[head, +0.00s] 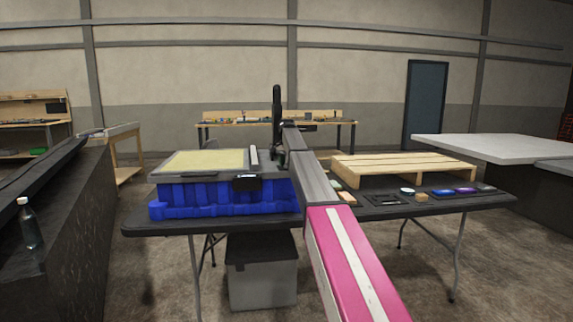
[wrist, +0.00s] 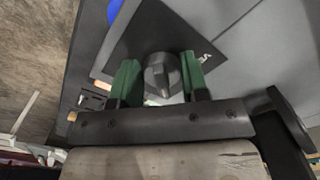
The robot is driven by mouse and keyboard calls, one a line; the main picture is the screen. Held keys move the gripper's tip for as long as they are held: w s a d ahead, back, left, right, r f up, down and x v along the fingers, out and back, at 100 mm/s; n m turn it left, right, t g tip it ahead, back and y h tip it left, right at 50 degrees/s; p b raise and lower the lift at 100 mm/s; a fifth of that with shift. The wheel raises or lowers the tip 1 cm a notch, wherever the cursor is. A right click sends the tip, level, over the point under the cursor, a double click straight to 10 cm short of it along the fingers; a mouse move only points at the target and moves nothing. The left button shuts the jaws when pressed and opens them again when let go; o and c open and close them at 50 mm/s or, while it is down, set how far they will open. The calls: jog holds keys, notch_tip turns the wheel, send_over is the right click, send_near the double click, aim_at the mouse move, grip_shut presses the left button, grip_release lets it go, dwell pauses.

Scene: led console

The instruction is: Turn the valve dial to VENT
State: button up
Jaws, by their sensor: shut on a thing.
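The valve dial (wrist: 158,76) is a grey round knob with a raised grip bar, seen in the wrist view on a dark square plate (wrist: 150,32). My gripper (wrist: 160,68) has its two green fingers on either side of the dial and is shut on it. Pale lettering beside the right finger is partly covered; a "V" seems to show, but I cannot read the whole word. In the head view my arm runs away over the table, and I cannot make out the dial or the fingers there.
The black folding table (head: 465,203) carries a blue crate (head: 225,197) at left and a wooden pallet (head: 400,168) at right. Several small items lie along its right front edge. A grey bin (head: 262,275) stands underneath. A dark counter (head: 75,225) with a bottle (head: 29,225) is at left.

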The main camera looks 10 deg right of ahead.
jog(key=n, duration=0.4)
jog(key=shift+s+d+n, duration=0.1)
jog(key=shift+d+n, duration=0.05)
jog(key=shift+n, duration=0.15)
jog(key=n, duration=0.4)
jog(key=shift+d, duration=0.15)
jog(key=n, duration=0.5)
jog(key=shift+d, duration=0.2)
jog(key=shift+d+n, duration=0.1)
jog(key=shift+n, duration=1.7)
jog(key=o, duration=0.9)
jog(key=shift+c, duration=0.2)
